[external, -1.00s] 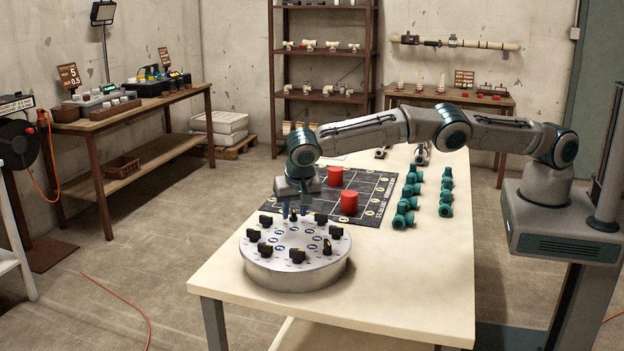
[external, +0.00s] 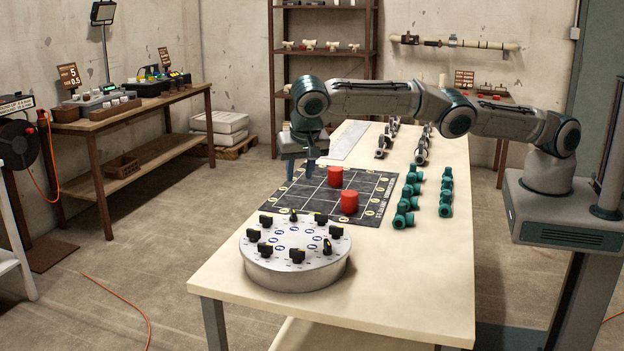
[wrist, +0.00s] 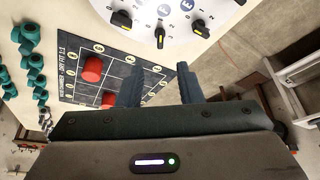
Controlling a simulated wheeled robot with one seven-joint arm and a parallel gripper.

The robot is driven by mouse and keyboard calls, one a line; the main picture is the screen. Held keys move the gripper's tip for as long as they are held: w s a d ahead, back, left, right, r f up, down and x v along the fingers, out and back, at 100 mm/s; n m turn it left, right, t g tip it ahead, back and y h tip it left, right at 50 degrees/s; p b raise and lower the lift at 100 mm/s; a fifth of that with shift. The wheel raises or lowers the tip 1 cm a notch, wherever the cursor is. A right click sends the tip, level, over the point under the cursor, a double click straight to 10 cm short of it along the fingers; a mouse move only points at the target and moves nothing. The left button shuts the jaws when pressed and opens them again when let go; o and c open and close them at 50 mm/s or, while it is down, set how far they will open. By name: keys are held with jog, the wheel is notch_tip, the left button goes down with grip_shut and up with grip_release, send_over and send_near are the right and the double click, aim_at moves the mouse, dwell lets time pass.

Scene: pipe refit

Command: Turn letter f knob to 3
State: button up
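A round grey panel (external: 297,275) stands at the near left end of the table, with several black knobs with yellow pointers around its top and blue oval labels inside the ring. The labels are too small to read in the external view, so I cannot tell which knob is letter f. In the wrist view, part of the panel (wrist: 178,24) shows at the top, with a black knob (wrist: 160,38) near its edge and one label that looks like E. My gripper (external: 301,175) is raised above and behind the panel, over the mat's left edge. Its fingers (wrist: 160,82) are apart and empty.
A dark gridded mat (external: 305,197) lies behind the panel with two red cylinders (external: 349,203) on it. Several teal fittings (external: 446,190) stand in rows to the right. Grey fittings lie farther back. The table's front right is clear.

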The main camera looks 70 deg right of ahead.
jog(key=shift+o, duration=0.4)
jog(key=o, duration=0.4)
jog(key=shift+r, duration=0.1)
jog(key=n+t+y+b, duration=0.1)
jog(key=n+y+b, duration=0.35)
jog(key=n, duration=1.25)
send_near(294, 210)
jog(key=shift+y, duration=0.65)
jog(key=p+x, duration=0.1)
jog(key=x, duration=0.2)
jog(key=p+x, duration=0.2)
jog(key=d+p+x, duration=0.1)
jog(key=x, duration=0.2)
jog(key=shift+w+f, duration=0.2)
jog(key=shift+f, duration=0.2)
jog(key=c, duration=1)
